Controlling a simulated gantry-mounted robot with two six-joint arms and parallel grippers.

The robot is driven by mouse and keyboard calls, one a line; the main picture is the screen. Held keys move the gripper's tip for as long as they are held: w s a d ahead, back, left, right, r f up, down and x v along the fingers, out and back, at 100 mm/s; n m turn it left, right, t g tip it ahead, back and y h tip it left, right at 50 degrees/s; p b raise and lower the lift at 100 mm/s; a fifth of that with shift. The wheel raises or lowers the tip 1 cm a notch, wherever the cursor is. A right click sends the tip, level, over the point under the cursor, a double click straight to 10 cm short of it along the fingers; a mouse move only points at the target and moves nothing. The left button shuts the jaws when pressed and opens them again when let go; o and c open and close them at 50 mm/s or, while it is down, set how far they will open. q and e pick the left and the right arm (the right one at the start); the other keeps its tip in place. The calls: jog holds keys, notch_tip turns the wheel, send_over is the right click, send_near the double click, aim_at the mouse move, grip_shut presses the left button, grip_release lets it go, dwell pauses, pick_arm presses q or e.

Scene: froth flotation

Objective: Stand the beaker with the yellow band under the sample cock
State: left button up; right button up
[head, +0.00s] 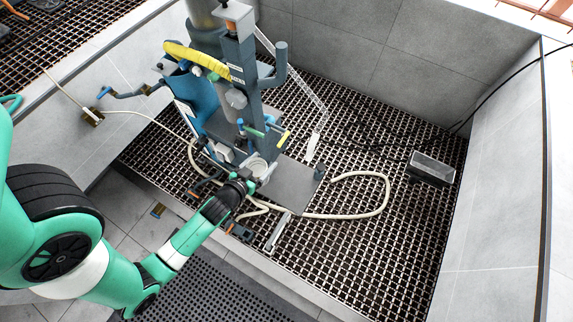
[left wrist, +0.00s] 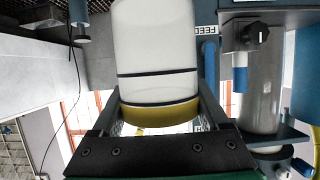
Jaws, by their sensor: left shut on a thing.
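My left gripper (head: 247,181) is shut on a whitish, translucent beaker (head: 257,167) in front of the flotation machine. In the left wrist view the beaker (left wrist: 157,50) fills the upper middle, with dark lines and a yellow band (left wrist: 160,112) close to the jaws. My left gripper's jaws (left wrist: 158,124) lie on both sides of it around that band. The machine (head: 236,90) carries small valves with a green handle (head: 251,130) and a yellow handle (head: 284,138) above and beside the beaker. I cannot tell which is the sample cock. My right gripper is not in view.
A flat grey plate (head: 287,185) lies right of the beaker. A cream hose (head: 386,190) loops over the floor grating. A valve with a blue grip (left wrist: 240,80) and a FEED label show in the wrist view.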

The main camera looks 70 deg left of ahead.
pick_arm(q)
jog(key=w+a+f+b, duration=0.2)
jog(key=w+f+b, duration=0.4)
jog(key=w, duration=0.3)
jog(key=shift+w+a+f, duration=0.2)
jog(key=shift+w+f, duration=0.15)
jog(key=shift+f, duration=0.35)
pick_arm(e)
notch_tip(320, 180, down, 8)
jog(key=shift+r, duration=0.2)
